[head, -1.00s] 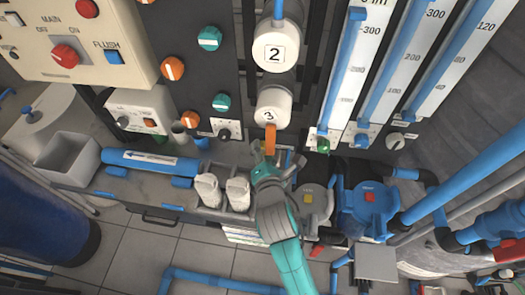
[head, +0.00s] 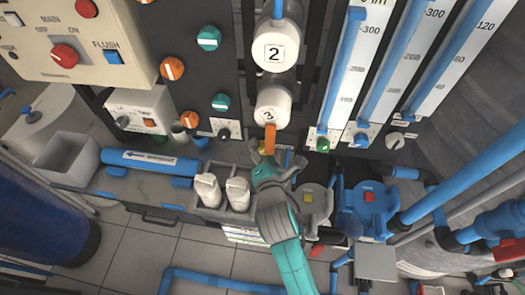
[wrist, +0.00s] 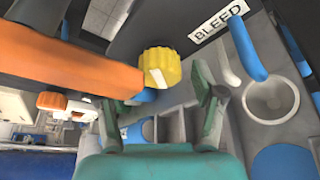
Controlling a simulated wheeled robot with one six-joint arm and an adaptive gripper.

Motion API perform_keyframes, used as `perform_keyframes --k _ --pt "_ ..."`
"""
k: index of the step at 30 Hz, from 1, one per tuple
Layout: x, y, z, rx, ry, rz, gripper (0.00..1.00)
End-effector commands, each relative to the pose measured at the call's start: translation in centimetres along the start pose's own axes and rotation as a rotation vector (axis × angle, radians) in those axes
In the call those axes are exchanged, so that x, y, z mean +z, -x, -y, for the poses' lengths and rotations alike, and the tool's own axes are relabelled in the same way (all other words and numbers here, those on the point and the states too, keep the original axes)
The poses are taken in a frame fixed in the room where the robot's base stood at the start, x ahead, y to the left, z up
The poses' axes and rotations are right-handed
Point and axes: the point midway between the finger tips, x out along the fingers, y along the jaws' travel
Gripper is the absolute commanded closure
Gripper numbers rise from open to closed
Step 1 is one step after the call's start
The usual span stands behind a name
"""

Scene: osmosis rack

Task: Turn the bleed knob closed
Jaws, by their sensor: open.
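The bleed knob (wrist: 161,68) is a yellow ribbed knob with a white pointer mark, just left of the BLEED label (wrist: 219,20) in the wrist view. My gripper (wrist: 156,95) is open, with one finger on each side of the knob's lower part in the picture. I see no finger clearly touching the knob. In the head view my gripper (head: 268,165) is below the white housing marked 3, and the knob is mostly hidden there.
An orange bar (wrist: 75,62) crosses the left of the wrist view close to the knob; the orange piece (head: 270,139) also shows in the head view. A blue pipe (wrist: 245,48) is right of the knob. Flowmeters (head: 345,85) stand to the right.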

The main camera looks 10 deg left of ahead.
Motion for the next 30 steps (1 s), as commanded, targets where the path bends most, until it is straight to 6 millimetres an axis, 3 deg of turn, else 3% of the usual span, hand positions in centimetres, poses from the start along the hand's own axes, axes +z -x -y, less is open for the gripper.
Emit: perform_keyframes --k 5,21,30 --pt "-0.1 1.2 0.1 0.0 0.0 -0.001 0.32" --pt "-0.1 10.6 0.1 0.0 0.001 -0.003 0.32" --pt "0.0 12.0 0.1 -0.001 0.0 0.0 0.32"
